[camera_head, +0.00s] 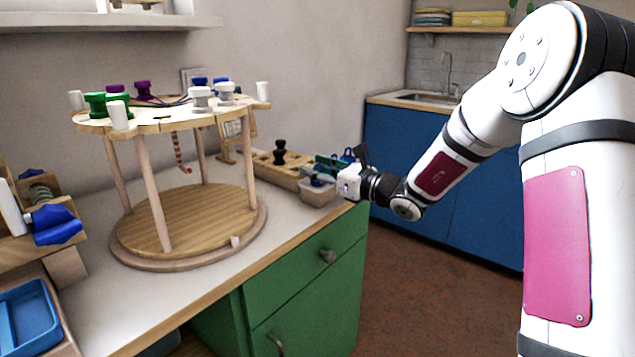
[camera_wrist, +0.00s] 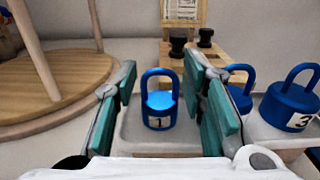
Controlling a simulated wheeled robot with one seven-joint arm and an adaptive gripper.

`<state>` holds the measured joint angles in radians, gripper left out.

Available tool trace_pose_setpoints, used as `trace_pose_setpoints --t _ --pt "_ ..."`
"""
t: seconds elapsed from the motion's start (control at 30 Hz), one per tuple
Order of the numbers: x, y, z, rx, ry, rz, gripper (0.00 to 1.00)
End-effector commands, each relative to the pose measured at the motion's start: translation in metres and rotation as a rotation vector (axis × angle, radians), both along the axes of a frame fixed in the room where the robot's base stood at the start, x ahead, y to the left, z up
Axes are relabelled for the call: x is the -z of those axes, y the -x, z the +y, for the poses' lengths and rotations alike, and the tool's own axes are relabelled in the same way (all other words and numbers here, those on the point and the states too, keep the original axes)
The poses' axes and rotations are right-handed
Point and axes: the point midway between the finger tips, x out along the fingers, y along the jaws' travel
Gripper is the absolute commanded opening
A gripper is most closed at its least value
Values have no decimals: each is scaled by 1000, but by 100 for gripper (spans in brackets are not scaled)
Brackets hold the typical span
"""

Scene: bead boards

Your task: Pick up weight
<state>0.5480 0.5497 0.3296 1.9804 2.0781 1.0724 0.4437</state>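A blue weight with a ring handle and a "1" label (camera_wrist: 159,110) stands upright in a pale tray (camera_wrist: 135,140) in the wrist view. My gripper (camera_wrist: 163,78) is open, with its teal-padded fingers on either side of this weight in the picture. I see a gap between each pad and the weight, and nothing is held. In the head view my gripper (camera_head: 328,170) is over the tray end at the counter's right edge and partly hides the weights there. A larger blue weight labelled "3" (camera_wrist: 290,102) and another blue weight (camera_wrist: 238,92), partly behind the right finger, stand to the right.
A round wooden stand (camera_head: 185,225) with pegs and spools on its top (camera_head: 160,122) is left of my gripper. A wooden block with black knobs (camera_head: 275,168) lies behind the tray. A blue tray (camera_head: 28,315) sits at lower left. The counter front between is clear.

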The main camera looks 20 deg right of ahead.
Motion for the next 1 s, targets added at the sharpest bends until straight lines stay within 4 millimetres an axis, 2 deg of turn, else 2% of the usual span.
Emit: trace_pose_setpoints --t 0.17,0.33,0.37,0.77,1.0 --pt "0 0 0 0 0 0 38" --pt "0 0 0 0 0 0 2" --pt "0 0 0 0 0 0 0" --pt "-5 0 0 0 1 -1 0" --pt "-34 0 0 0 2 -3 0"
